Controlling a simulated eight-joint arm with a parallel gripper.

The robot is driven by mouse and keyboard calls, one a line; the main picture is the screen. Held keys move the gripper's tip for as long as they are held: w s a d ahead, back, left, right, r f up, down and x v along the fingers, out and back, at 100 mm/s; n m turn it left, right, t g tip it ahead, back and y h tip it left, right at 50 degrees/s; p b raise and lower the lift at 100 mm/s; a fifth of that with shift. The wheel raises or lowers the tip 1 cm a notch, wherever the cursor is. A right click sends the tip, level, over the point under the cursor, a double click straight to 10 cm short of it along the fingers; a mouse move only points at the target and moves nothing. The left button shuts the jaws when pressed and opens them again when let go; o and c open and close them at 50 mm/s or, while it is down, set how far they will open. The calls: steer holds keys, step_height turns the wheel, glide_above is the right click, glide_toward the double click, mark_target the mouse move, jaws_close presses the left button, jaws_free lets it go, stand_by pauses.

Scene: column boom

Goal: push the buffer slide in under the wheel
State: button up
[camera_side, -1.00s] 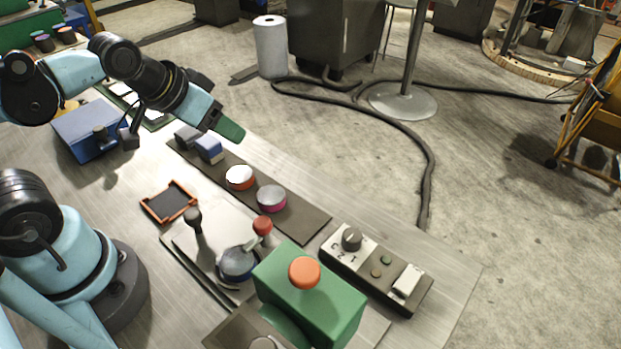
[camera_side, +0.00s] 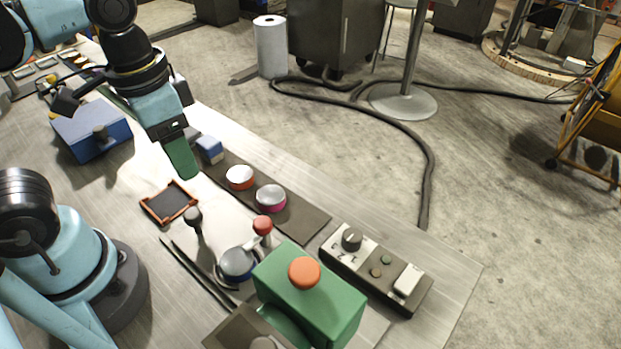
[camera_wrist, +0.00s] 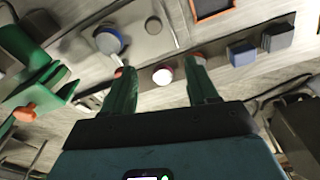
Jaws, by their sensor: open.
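The buffer slide is a pale plate with an upright black knob (camera_side: 193,217) and a blue round holder (camera_side: 236,264) beside a red-topped lever (camera_side: 262,226). The knob (camera_wrist: 153,25) and blue holder (camera_wrist: 108,40) also show in the wrist view. The green buffer machine (camera_side: 325,305) with an orange button stands to the right of the slide. Its wheel cannot be clearly made out. My gripper (camera_side: 182,163) points down above the bench, behind the knob and apart from it. In the wrist view its two green fingers (camera_wrist: 162,85) are spread with nothing held.
A dark strip (camera_side: 305,222) carries an orange-and-white puck (camera_side: 240,177), a pink-and-white puck (camera_side: 271,198) and a blue block (camera_side: 210,150). An orange-rimmed tray (camera_side: 168,203) lies left of the slide. A switch box (camera_side: 375,268) and a blue box (camera_side: 92,131) stand on the bench.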

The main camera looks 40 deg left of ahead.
mark_target(190, 214)
steer(key=shift+g, duration=0.5)
steer(key=shift+s+f, duration=0.3)
steer(key=shift+f, duration=1.55)
steer(key=shift+s+f, duration=0.25)
steer(key=shift+f, duration=1.65)
steer(key=shift+s+f, duration=0.3)
steer(key=shift+f, duration=1.55)
steer(key=shift+c, duration=0.4)
jaws_close()
steer(key=shift+d, duration=0.1)
